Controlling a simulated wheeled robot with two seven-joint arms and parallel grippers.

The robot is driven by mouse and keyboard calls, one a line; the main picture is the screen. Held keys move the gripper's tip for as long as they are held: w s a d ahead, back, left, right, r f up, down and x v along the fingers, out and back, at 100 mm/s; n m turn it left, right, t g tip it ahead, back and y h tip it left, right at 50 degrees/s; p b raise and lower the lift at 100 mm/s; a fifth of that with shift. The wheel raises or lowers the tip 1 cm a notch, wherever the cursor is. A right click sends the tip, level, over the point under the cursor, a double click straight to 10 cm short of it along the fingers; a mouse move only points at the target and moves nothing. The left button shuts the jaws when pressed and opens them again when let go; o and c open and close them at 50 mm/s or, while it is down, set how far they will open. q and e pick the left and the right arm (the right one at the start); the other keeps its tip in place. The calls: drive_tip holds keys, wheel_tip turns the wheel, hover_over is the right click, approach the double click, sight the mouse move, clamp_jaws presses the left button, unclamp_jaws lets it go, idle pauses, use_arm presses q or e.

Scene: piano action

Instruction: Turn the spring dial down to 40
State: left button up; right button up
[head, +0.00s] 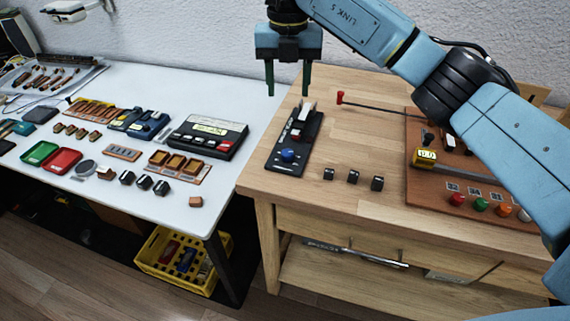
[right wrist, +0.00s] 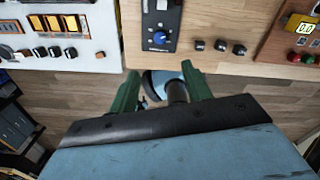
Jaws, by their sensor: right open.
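A blue dial knob (head: 288,155) sits near the front end of a narrow black panel (head: 277,164) on the wooden table. I cannot read its setting. The same panel also carries a red part and a pale upright part. My left gripper is not in view.
Several small black blocks (head: 353,177) lie right of the panel. A brown board (head: 424,186) with a yellow display (head: 425,158) and coloured knobs stands farther right. A red-tipped rod (head: 380,106) lies behind. A white table (head: 125,195) with devices is on the left.

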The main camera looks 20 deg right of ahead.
sight(287, 152)
wheel_tip(287, 152, down, 16)
drive_tip(key=b, duration=0.4)
drive_tip(key=shift+r, duration=0.25)
use_arm(q)
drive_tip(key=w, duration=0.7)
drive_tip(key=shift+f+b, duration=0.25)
drive_tip(key=shift+b, duration=0.1)
use_arm(e)
drive_tip(key=shift+f, duration=0.7)
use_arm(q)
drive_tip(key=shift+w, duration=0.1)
use_arm(e)
drive_tip(key=shift+c, duration=0.3)
drive_tip(key=c, duration=0.9)
